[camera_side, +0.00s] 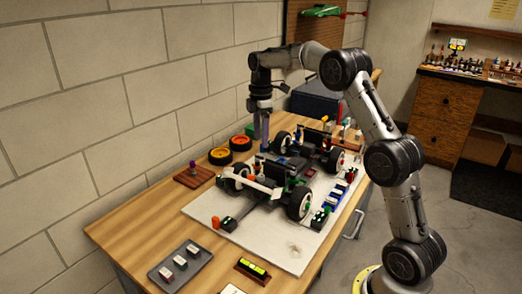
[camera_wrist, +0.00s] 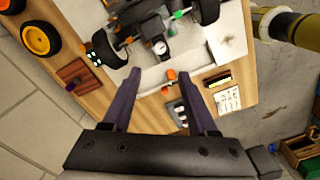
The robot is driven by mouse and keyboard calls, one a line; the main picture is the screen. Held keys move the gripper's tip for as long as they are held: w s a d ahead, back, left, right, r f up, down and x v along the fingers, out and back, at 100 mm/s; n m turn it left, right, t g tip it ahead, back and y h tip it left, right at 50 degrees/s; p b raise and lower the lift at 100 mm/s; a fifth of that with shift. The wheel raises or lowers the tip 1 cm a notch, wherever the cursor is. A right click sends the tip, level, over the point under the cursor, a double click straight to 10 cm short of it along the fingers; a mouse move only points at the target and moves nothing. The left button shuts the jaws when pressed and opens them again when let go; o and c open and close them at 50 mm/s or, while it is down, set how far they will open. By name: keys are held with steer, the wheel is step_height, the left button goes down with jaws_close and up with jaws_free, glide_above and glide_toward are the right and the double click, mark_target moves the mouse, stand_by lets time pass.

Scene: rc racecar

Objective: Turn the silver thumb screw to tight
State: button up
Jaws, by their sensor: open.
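The race car (camera_side: 285,170) stands on a pale mat (camera_side: 290,235) on the wooden bench, wheels on and body open. In the wrist view its black chassis end (camera_wrist: 155,20) is at the top. A small pale round piece (camera_wrist: 160,47) shows there; I cannot tell whether it is the silver thumb screw, and I cannot make that screw out elsewhere. My gripper (camera_wrist: 160,68) is open, with nothing seen between its two purple fingers. In the side view my gripper (camera_side: 265,145) points down near the car's far left side, apparently above the bench.
Orange and yellow wheels (camera_side: 230,148) lie left of the car, near a dark red block (camera_side: 194,175) with a purple knob. A small orange cylinder (camera_side: 215,221) stands at the mat's edge. A grey tray (camera_side: 180,266) and a red holder (camera_side: 253,269) sit in front.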

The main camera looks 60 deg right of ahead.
mark_target(261, 175)
step_height(261, 175, down, 14)
steer(key=n, duration=0.4)
steer(key=shift+n, duration=0.3)
jaws_close()
stand_by(0.5)
